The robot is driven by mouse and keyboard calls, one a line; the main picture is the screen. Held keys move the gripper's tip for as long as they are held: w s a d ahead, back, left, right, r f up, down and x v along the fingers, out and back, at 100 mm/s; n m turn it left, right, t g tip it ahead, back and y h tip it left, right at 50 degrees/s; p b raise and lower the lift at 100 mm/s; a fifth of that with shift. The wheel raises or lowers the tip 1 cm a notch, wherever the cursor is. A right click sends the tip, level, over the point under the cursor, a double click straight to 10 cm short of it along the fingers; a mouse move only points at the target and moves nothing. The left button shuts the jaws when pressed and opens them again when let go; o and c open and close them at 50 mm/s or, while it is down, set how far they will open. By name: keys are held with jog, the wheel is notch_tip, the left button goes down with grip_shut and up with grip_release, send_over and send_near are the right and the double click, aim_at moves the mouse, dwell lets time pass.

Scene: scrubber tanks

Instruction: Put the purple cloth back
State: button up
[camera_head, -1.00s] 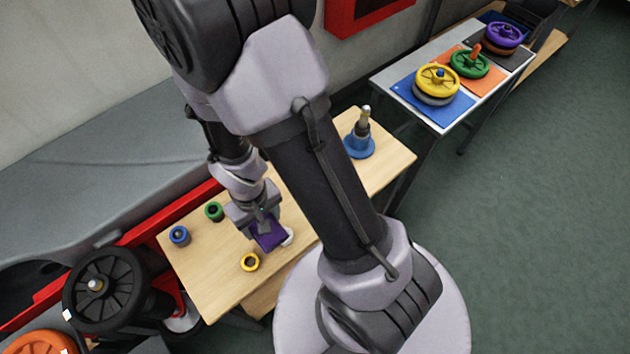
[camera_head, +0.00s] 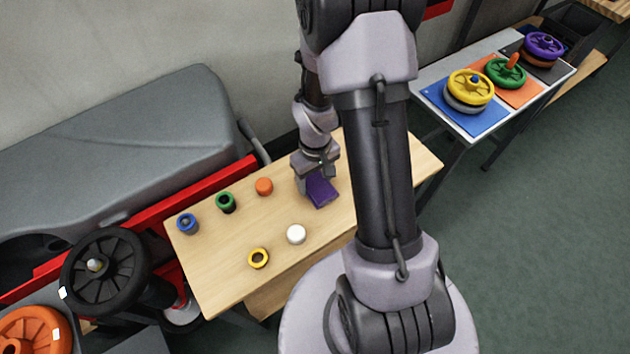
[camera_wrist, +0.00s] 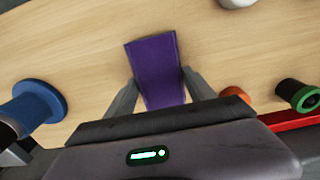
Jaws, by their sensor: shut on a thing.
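The purple cloth (camera_head: 321,191) hangs from my gripper (camera_head: 315,176) over the wooden table (camera_head: 215,272), right of the small cylinders. In the wrist view the purple cloth (camera_wrist: 153,66) extends out from between the two fingers of my gripper (camera_wrist: 160,98), which are shut on its near end. I cannot tell whether the cloth's far edge touches the table.
On the table are blue (camera_head: 187,223), green (camera_head: 226,202), orange (camera_head: 264,187), white (camera_head: 296,234) and yellow (camera_head: 258,259) pieces. A blue-based object (camera_wrist: 38,103) shows at the wrist view's left. A side table (camera_head: 432,82) holds coloured wheels on mats.

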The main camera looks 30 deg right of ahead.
jog(key=shift+f, duration=0.1)
jog(key=o, duration=1.3)
notch_tip(320, 180, up, 12)
jog(key=p, duration=0.6)
notch_tip(320, 180, up, 10)
jog(key=r+m+t, duration=0.1)
jog(key=t, duration=0.1)
send_over(315, 182)
jog(key=a, duration=0.4)
jog(key=s+a+r+m+t, duration=0.1)
jog(key=s+a+r, duration=0.2)
jog(key=s+r, duration=0.1)
jog(key=s+a+r+m+t+y, duration=0.1)
jog(key=s+a+r, duration=0.3)
jog(key=r, duration=0.1)
jog(key=s+a+r+m+t+y, duration=0.1)
jog(key=s+a+r, duration=0.2)
jog(key=r, duration=0.1)
jog(key=shift+s+a+r+m+t, duration=0.15)
jog(key=shift+s+a+m+t, duration=0.1)
jog(key=shift+s+m+t, duration=0.15)
